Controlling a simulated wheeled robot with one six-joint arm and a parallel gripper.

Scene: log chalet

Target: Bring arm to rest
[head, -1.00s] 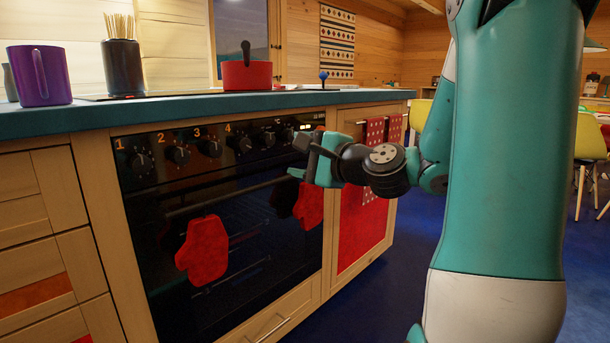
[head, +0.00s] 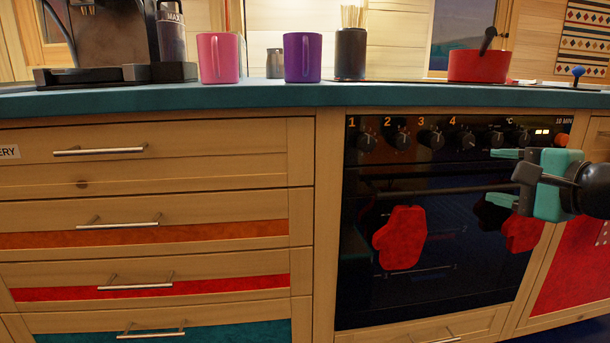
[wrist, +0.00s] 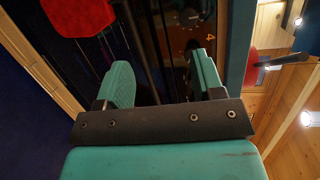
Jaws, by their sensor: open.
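My gripper (head: 505,178) is at the right of the head view, in front of the black oven (head: 440,280). Its two teal fingers are apart, with nothing between them. In the wrist view the open fingers (wrist: 160,85) point toward the dark oven front and its handle bar. Only the end of my arm shows at the right edge of the head view; the rest is out of frame.
A red oven mitt (head: 400,238) hangs on the oven front. The teal counter (head: 250,97) carries a pink mug (head: 219,58), a purple mug (head: 302,57), a black utensil holder (head: 350,54) and a red pot (head: 478,66). Wooden drawers (head: 150,165) fill the left.

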